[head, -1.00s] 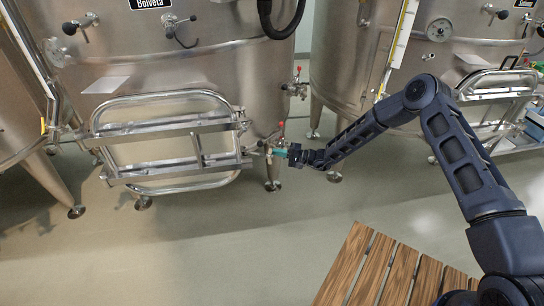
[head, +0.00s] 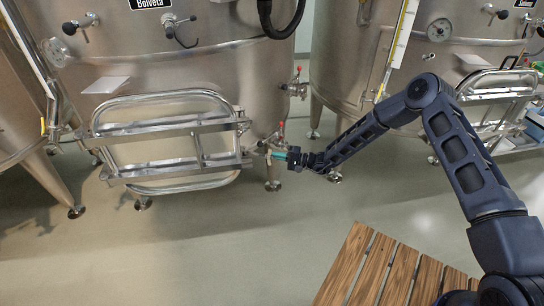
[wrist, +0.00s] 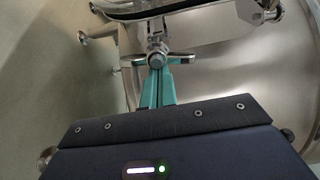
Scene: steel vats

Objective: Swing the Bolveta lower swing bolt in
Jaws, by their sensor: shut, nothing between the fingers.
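The Bolveta vat (head: 190,55) stands at the left, with its framed manway door (head: 165,145) low on the front. The lower swing bolt (head: 262,147) is at the door's lower right, small and partly hidden in the head view. In the wrist view a bolt with a wing-like cross handle (wrist: 180,58) lies straight ahead, its round end facing me. My gripper (head: 275,155) is at that lower right corner. Its teal fingers (wrist: 158,78) are shut together with nothing between them, their tips at the handle. I cannot tell whether they touch it.
A vat leg (head: 272,175) stands just below. A second vat (head: 350,60) is at the right. A slatted wooden surface (head: 375,270) is in front; the floor between is clear.

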